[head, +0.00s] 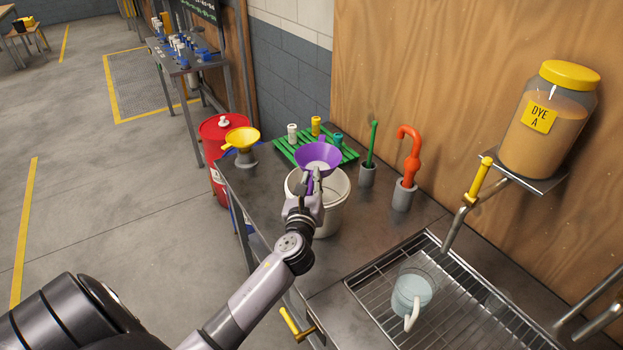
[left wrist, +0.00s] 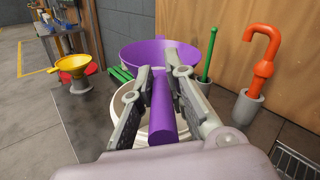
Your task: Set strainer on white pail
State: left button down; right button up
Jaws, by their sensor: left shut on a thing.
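The strainer (head: 318,156) is a purple bowl with a handle. My left gripper (head: 312,178) is shut on its purple handle, which also shows between the fingers (left wrist: 161,85) in the left wrist view. The white pail (head: 331,215) stands upright on the metal bench. The strainer's bowl appears over the pail's far rim in the head view; I cannot tell whether it touches the rim. In the left wrist view the strainer (left wrist: 150,54) is ahead of the fingers, and the pail (left wrist: 126,100) is partly hidden behind them. My right gripper is not seen.
A green rack (head: 290,150) with small bottles is behind the pail. A yellow funnel (head: 241,138) stands left. Green and orange tools in grey holders (head: 404,195) stand right. A glass jug (head: 411,293) sits on the sink grate, below a dye jar (head: 545,125).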

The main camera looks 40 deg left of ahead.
pick_arm(q)
notch_tip(320, 180, down, 3)
jog(key=shift+w+r+b, duration=0.15)
jog(key=shift+r+b, duration=0.05)
jog(key=shift+b, duration=0.85)
jog(key=shift+f+b, duration=2.1)
jog(key=shift+f, duration=0.4)
jog(key=shift+f+b, duration=0.3)
jog(key=shift+f, duration=0.4)
jog(key=c, duration=1.5)
grip_release()
jog(key=shift+r, duration=0.1)
